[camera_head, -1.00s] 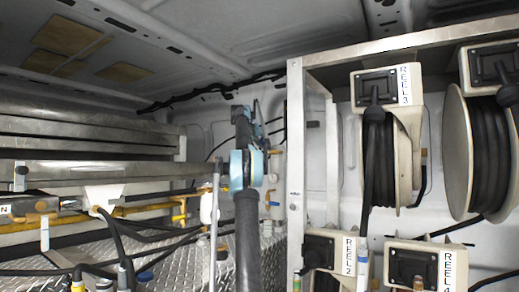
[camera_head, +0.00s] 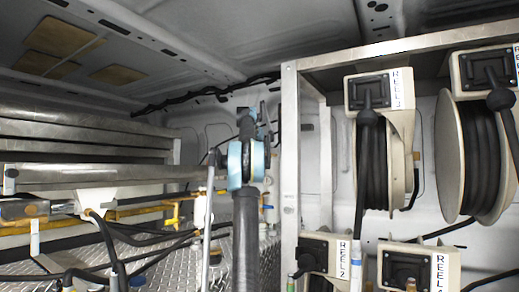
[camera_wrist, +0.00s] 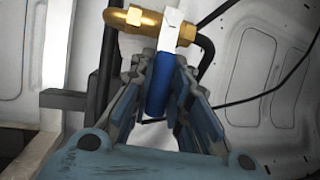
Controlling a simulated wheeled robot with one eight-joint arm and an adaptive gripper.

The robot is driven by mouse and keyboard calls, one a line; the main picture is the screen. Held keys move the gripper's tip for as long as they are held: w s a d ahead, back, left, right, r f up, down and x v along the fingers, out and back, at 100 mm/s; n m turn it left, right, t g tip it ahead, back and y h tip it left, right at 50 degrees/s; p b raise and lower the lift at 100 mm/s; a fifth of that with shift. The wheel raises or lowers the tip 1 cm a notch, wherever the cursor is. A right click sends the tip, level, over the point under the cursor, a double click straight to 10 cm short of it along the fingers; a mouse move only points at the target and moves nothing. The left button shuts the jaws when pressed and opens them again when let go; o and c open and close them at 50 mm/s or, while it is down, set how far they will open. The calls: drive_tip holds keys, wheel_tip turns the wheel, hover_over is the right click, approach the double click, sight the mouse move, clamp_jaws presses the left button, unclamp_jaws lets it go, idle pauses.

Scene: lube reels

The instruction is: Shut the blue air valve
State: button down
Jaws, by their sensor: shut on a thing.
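The blue valve handle (camera_wrist: 158,98) shows in the wrist view as a blue bar below a white block (camera_wrist: 172,26) and a brass fitting (camera_wrist: 136,17). My gripper (camera_wrist: 168,72) is around the handle, with a finger on each side, and is shut on it. The fingers partly hide the handle's edges. In the head view my gripper (camera_head: 255,112) is small, near the back wall beside the metal frame. The handle itself cannot be made out there behind my arm.
A metal frame (camera_head: 290,160) stands just right of my arm and carries several hose reels (camera_head: 385,160). A metal shelf (camera_head: 90,175) with yellow pipes (camera_head: 140,210) and black hoses lies at left. In the wrist view, a dark cable (camera_wrist: 275,85) runs along the white wall.

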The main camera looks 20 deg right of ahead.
drive_tip(key=shift+f, duration=0.1)
drive_tip(key=c, duration=1.5)
unclamp_jaws()
drive_tip(key=v, duration=1.1)
drive_tip(key=shift+s+a+r, duration=0.2)
drive_tip(key=shift+s+a, duration=0.05)
drive_tip(key=s+a+f+n+g+y, duration=0.2)
drive_tip(key=s+a+f, duration=0.7)
drive_tip(key=s+f, duration=0.9)
drive_tip(key=s+a+f+n+g+y, duration=0.3)
drive_tip(key=s+a+f, duration=0.7)
drive_tip(key=s+f, duration=0.8)
drive_tip(key=s+a+f+n+g+y, duration=0.3)
drive_tip(key=s+a+f, duration=0.6)
drive_tip(key=s+f, duration=0.9)
drive_tip(key=shift+a+f+y, duration=0.15)
drive_tip(key=shift+f+y, duration=0.05)
drive_tip(key=shift+f, duration=3.2)
drive_tip(key=shift+a+f+y, duration=0.15)
drive_tip(key=shift+f+y, duration=0.05)
drive_tip(key=shift+f, duration=3.25)
